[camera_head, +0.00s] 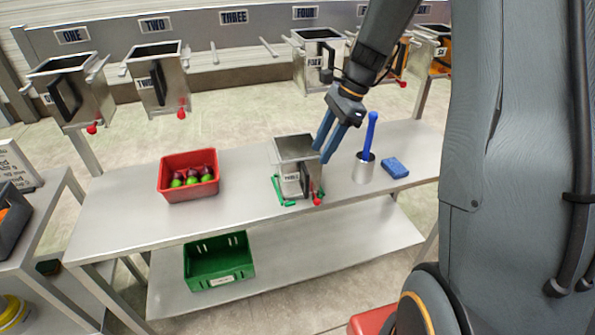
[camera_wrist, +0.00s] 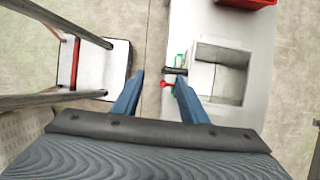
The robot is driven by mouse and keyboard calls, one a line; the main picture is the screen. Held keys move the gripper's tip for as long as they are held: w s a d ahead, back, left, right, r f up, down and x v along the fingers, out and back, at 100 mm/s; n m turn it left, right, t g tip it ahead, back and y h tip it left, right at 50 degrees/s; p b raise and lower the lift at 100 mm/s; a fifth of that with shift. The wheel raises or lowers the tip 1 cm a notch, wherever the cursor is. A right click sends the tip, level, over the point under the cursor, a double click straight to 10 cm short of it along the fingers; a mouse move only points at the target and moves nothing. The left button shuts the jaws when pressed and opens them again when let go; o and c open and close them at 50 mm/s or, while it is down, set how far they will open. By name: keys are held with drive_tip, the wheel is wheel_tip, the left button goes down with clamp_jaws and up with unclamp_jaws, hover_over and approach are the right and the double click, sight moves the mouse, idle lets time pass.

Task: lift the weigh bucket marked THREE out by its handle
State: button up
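The weigh bucket marked THREE (camera_head: 289,178) is a steel box with an open top. It stands upright on the steel table, with green pieces around its foot. Its black handle (camera_head: 305,181) is on the front side, with a red knob low beside it. My gripper (camera_head: 325,152) is open and empty, its blue fingers pointing down at the bucket's right side in the head view. In the wrist view my gripper (camera_wrist: 159,80) has its fingers spread, with the handle (camera_wrist: 175,70) near the right fingertip and the bucket (camera_wrist: 222,70) to the right. Contact cannot be told.
A red bin (camera_head: 170,189) of fruit is left of the bucket. A steel cup (camera_head: 363,172) with a blue-handled tool and a blue sponge (camera_head: 395,168) are to its right. Other buckets hang on the rail behind; the THREE position (camera_head: 233,17) there is empty. A green crate (camera_head: 218,275) is below.

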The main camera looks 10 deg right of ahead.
drive_tip(key=b, duration=0.7)
approach(309, 184)
wheel_tip(309, 184, down, 3)
drive_tip(key=w, duration=0.1)
drive_tip(key=shift+p+x, duration=1)
drive_tip(key=shift+x, duration=3)
drive_tip(key=shift+a+r, duration=0.1)
drive_tip(key=shift+a, duration=0.05)
clamp_jaws()
